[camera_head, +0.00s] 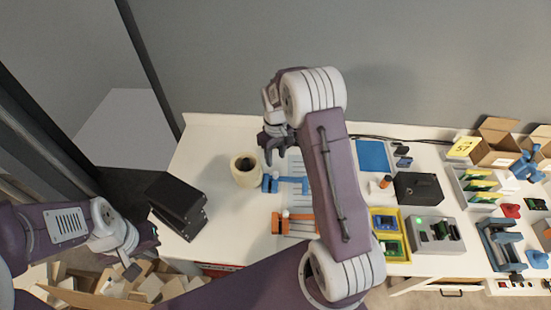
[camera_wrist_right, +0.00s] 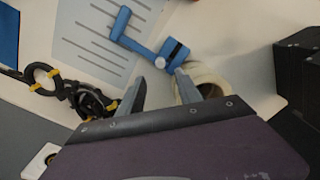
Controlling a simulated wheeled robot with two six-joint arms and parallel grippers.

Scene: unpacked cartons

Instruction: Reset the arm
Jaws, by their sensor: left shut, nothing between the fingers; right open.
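My right arm reaches up and over the table in the head view, with its gripper (camera_head: 277,152) above the back of the worktop. In the right wrist view this gripper (camera_wrist_right: 160,92) has its two fingers apart with nothing held between them. A blue clamp-like tool (camera_wrist_right: 150,42) and a cream roll (camera_wrist_right: 212,78) lie beyond the fingertips. My left gripper (camera_head: 143,258) is at the lower left in the head view, beside the table's left front edge and above an open carton. It is shut and empty.
A yellow tray (camera_head: 373,214), grey device (camera_head: 436,236) and open cartons (camera_head: 495,146) fill the right. A carton of blocks (camera_head: 150,288) sits below.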

